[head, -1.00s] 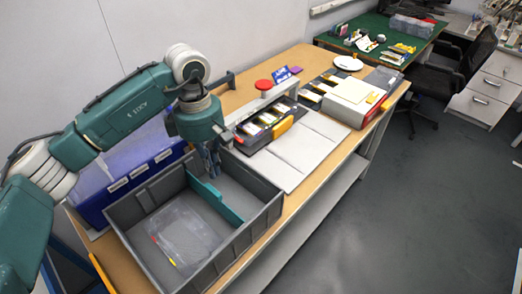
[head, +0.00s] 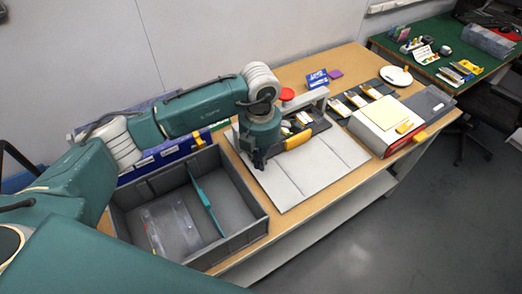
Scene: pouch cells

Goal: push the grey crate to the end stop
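The grey crate (head: 240,238) stands on the left part of the wooden table. It has a teal divider (head: 203,199) across it and a clear plastic item (head: 168,228) in its left compartment. My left gripper (head: 260,165) points down just right of the crate's back right corner, over the pale panel. It looks apart from the crate; its dark fingers are small and I cannot tell whether they are open. My arm covers part of the table behind the crate. I cannot make out an end stop for certain. My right gripper is not in view.
A blue bin (head: 165,160) with labels stands behind the crate. Pale flat panels (head: 300,180) lie right of it. Beyond are a dark tray with pouch cells (head: 305,131), a red round knob (head: 287,94) and a white box (head: 385,122). A wall closes the back.

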